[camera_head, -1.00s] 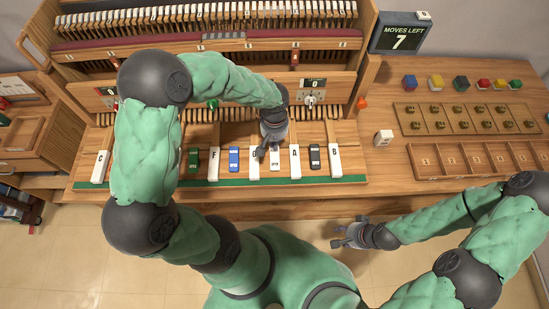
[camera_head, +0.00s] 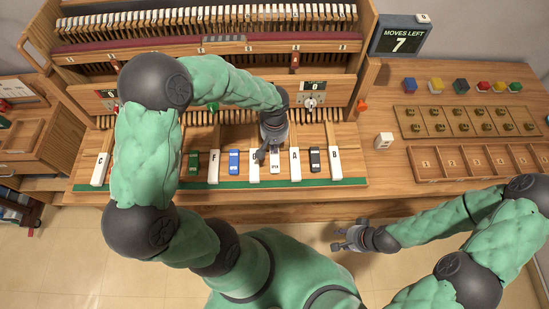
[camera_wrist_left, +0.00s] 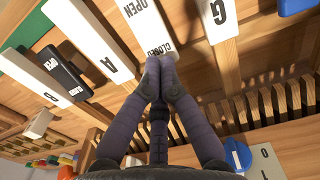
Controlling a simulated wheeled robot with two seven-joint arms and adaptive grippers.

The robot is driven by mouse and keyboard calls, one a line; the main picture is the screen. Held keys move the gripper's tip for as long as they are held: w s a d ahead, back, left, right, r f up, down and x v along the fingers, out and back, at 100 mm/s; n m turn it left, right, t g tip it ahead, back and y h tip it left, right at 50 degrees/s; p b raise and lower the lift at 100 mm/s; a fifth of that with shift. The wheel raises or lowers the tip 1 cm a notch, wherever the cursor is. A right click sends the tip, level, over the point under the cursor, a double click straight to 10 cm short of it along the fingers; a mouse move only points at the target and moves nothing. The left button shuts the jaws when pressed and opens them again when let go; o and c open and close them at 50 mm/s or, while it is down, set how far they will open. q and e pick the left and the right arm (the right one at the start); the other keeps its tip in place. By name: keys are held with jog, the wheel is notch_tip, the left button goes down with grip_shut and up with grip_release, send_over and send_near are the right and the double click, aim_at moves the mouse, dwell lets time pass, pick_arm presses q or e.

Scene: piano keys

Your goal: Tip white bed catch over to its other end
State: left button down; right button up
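The white bed catch (camera_head: 275,168) is a small rocker between the G and A keys, with OPEN at its front end. The left wrist view shows this white catch (camera_wrist_left: 138,28) with OPEN on one end and CLOSED on the other. My left gripper (camera_head: 264,154) is above the catch's back part. In the left wrist view its fingertips (camera_wrist_left: 158,72) are together, at the CLOSED end, partly hiding that word. I cannot tell whether they touch it. My right gripper (camera_head: 340,238) is open and empty, in front of the bench.
White keys A (camera_head: 295,165) and G (camera_wrist_left: 222,20) flank the catch. Green (camera_head: 194,161), blue (camera_head: 234,162) and black (camera_head: 315,160) rockers sit in the same row. A loose white block (camera_head: 384,140) and wooden trays (camera_head: 465,121) are to the right. A sign (camera_head: 401,40) reads MOVES LEFT 7.

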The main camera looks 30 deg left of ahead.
pick_arm(q)
jog(key=shift+f+b, duration=1.2)
jog(key=shift+f, duration=0.15)
dwell(1.2)
jog(key=shift+r, duration=0.1)
jog(key=shift+r+p, duration=2.4)
jog(key=shift+r, duration=1.1)
jog(key=shift+s+f, duration=0.1)
